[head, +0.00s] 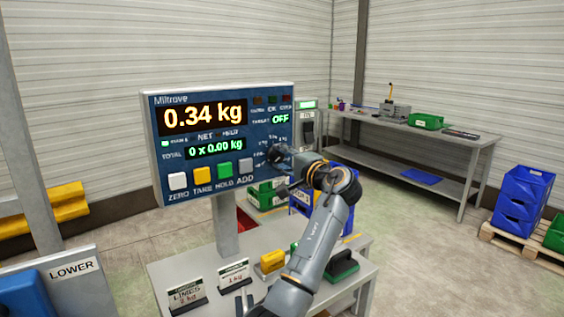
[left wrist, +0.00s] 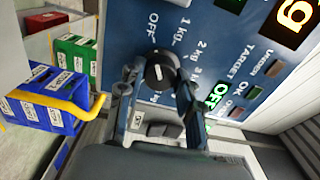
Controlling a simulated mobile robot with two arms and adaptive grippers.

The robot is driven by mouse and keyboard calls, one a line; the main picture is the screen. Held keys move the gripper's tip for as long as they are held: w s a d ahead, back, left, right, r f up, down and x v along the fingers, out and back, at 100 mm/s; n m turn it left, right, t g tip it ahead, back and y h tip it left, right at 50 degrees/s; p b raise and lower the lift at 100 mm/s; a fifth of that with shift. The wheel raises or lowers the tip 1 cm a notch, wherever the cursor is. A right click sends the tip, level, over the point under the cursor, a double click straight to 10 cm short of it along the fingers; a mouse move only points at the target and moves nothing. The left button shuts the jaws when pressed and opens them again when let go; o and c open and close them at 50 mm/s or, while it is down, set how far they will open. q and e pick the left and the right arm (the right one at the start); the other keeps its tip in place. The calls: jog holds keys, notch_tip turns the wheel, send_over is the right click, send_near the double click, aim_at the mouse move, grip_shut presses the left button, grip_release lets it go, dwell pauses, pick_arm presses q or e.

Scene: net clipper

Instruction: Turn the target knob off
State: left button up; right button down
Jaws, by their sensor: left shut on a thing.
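The target knob (left wrist: 162,70) is a round black knob with a white mark, on the blue face of the scale panel (head: 232,134). Labels OFF, 1 kg and 2 kg stand around it in the left wrist view. My left gripper (left wrist: 158,88) has a finger on each side of the knob and is shut on it. In the head view my left gripper (head: 279,158) is at the panel's lower right and hides the knob. The green TARGET readout (head: 280,119) says OFF. My right gripper is in neither view.
Below the panel is a grey table (head: 170,272) with small signs and a yellow block (head: 272,261). Blue and green bins (left wrist: 40,98) stand beside the panel. A workbench (head: 440,135) and stacked blue crates (head: 522,200) are farther right.

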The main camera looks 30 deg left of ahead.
pick_arm(q)
jog(key=shift+r, duration=0.1)
dwell(0.3)
jog(key=o, duration=1.1)
jog(key=shift+o, duration=0.2)
jog(key=v, duration=1.2)
